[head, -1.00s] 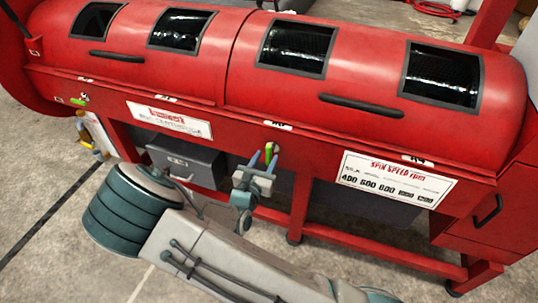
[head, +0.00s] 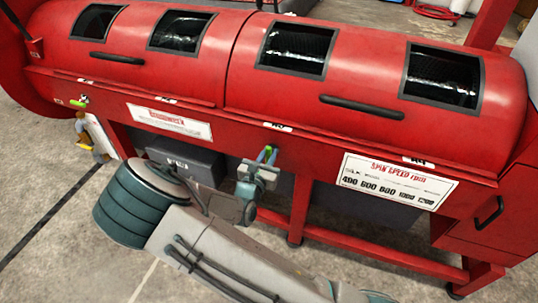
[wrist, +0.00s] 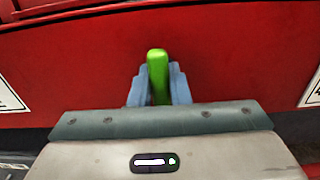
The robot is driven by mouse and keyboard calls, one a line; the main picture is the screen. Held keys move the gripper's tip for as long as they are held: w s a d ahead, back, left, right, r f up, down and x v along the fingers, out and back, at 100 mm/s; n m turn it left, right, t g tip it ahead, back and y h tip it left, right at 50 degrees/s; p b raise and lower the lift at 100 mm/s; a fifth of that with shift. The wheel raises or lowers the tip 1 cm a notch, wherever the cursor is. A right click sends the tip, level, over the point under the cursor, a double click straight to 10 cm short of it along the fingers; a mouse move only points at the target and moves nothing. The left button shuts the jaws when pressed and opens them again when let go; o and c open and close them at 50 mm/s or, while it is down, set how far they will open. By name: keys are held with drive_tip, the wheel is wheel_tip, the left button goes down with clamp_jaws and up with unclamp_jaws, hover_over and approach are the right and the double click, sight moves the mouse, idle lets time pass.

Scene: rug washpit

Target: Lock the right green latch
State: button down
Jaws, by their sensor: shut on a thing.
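The right green latch (wrist: 157,75) stands upright on the red front of the machine in the wrist view. My gripper (wrist: 158,88) has its two blue fingers on either side of the latch and is shut on it. In the head view my gripper (head: 267,155) is at the machine's front near the centre, and the latch is mostly hidden by the fingers. Another green latch (head: 77,103) sits at the far left of the front and lies nearly level.
The red machine (head: 250,107) has black handles, including the right lid handle (head: 361,106). A white spin speed sign (head: 393,180) is right of my gripper. A grey box (head: 185,158) is under the machine. Concrete floor lies in front.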

drive_tip(key=shift+m, duration=0.3)
drive_tip(key=m, duration=0.2)
drive_tip(key=m+b, duration=0.1)
drive_tip(key=m, duration=0.1)
drive_tip(key=shift+s+d+f+m, duration=0.1)
drive_tip(key=shift+d+f+m, duration=0.1)
drive_tip(key=shift+m, duration=0.2)
drive_tip(key=m+b, duration=0.1)
drive_tip(key=b, duration=0.1)
drive_tip(key=m+b, duration=0.1)
drive_tip(key=m, duration=0.1)
drive_tip(key=m+b, duration=0.2)
drive_tip(key=shift+d+f+b, duration=0.1)
drive_tip(key=shift+f+b, duration=0.2)
drive_tip(key=shift+f, duration=0.05)
drive_tip(key=m+b, duration=0.7)
drive_tip(key=b, duration=0.3)
drive_tip(key=shift+s+b, duration=0.1)
drive_tip(key=shift+b, duration=0.3)
drive_tip(key=shift+m+b, duration=0.35)
drive_tip(key=shift+m, duration=0.05)
drive_tip(key=c, duration=1.4)
unclamp_jaws()
drive_tip(key=shift+r, duration=0.1)
drive_tip(key=shift+o, duration=0.2)
